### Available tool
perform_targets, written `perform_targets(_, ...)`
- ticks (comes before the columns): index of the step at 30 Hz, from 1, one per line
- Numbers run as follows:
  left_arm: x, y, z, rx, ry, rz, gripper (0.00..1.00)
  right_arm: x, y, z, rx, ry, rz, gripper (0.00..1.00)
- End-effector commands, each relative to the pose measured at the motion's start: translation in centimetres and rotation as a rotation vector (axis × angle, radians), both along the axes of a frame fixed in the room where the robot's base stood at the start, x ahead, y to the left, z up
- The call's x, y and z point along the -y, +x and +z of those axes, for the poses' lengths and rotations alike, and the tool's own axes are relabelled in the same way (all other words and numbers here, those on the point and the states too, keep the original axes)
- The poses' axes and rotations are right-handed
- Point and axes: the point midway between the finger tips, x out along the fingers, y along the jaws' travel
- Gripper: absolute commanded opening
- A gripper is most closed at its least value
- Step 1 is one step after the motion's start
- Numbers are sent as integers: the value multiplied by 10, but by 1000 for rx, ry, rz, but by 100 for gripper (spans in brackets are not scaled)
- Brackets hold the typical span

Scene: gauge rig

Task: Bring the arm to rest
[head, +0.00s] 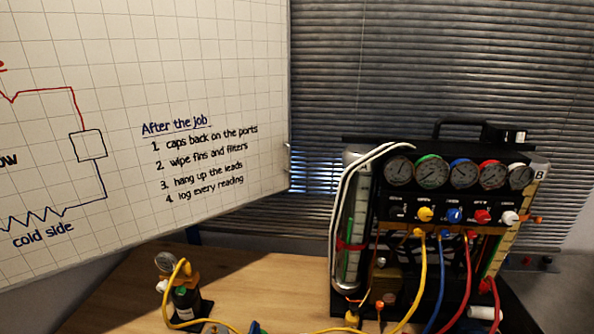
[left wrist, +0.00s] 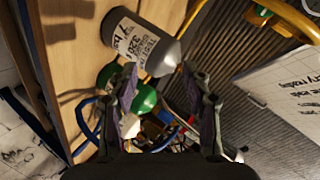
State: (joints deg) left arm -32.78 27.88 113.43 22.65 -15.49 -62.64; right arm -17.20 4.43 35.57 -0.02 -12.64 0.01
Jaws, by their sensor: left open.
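My left gripper (left wrist: 159,72) shows only in the left wrist view. Its two fingers are apart, with nothing seen held between them. Beyond the fingers are a grey cylinder with a printed label (left wrist: 143,42) and a green rounded object (left wrist: 142,98). I cannot tell how far they are from the fingertips. Neither of my arms shows in the head view, and my right gripper is in no view.
The gauge rig (head: 430,184) stands at the right of the wooden table (head: 128,285), with coloured hoses hanging at its front. A small bottle with a gauge (head: 184,298) and yellow hose stands left of it. A whiteboard (head: 215,75) fills the upper left. Blinds hang behind.

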Motion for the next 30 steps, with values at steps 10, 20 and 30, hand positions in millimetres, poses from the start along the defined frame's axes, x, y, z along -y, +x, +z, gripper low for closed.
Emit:
perform_targets(10, 38, -68, 8, -528, -393, 514, 49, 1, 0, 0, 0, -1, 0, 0)
perform_targets(20, 34, -131, 34, -725, -567, 984, 49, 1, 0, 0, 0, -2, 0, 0)
perform_targets(30, 22, -121, -82, -773, -554, 1036, 49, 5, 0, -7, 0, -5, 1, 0)
